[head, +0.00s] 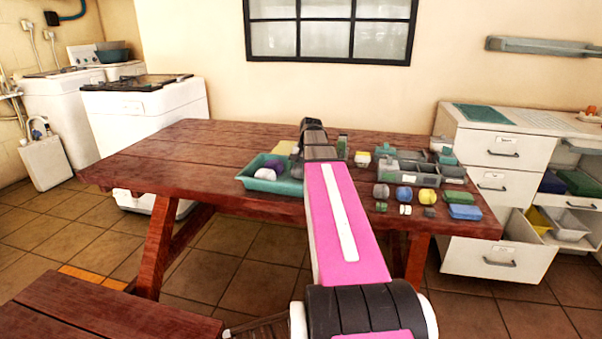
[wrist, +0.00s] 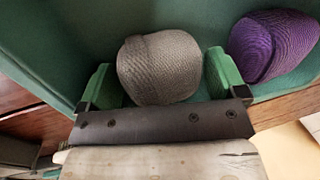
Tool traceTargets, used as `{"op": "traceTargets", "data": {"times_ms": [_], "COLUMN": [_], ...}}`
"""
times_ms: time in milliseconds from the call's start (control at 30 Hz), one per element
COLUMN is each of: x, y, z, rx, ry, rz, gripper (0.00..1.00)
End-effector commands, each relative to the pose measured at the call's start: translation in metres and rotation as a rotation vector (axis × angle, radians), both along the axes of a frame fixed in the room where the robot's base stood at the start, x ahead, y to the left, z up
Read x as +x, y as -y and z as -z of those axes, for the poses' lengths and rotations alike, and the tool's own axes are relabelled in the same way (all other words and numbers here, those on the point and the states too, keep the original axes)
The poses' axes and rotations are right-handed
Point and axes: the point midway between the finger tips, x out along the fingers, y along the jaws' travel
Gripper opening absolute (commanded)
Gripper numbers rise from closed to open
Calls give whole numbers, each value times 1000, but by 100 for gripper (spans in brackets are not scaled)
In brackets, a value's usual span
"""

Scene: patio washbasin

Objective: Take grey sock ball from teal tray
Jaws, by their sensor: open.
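The grey sock ball (wrist: 160,68) lies in the teal tray (wrist: 50,40) in the wrist view. My gripper (wrist: 161,70) is open, with one green finger on each side of the grey ball. The ball sits between the fingers, close to the right one; I cannot tell whether they touch it. In the head view the teal tray (head: 268,186) is on the wooden table, and my arm hides its right part. My gripper end is hidden behind my arm there, and I cannot make out the grey ball clearly.
A purple ball (wrist: 272,45) lies just right of the right finger, also in the tray. A pale ball (head: 265,174) lies in the tray in the head view. Several small items and a grey divided organizer (head: 415,168) stand on the table (head: 180,150) to the right.

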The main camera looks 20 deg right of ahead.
Motion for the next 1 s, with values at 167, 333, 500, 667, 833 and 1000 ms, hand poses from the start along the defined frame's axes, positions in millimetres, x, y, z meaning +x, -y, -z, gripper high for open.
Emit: {"op": "traceTargets", "data": {"times_ms": [167,333,500,667,833,1000], "x": [1,1,1,1,1,1], "y": [-1,-1,0,0,0,0], "z": [5,4,4,4,-1,-15], "rx": [-1,-1,-1,-1,-1,0], "ry": [1,1,1,1,1,2], "rz": [0,0,0,0,0,0], "gripper": [90,67,54,54,54,54]}}
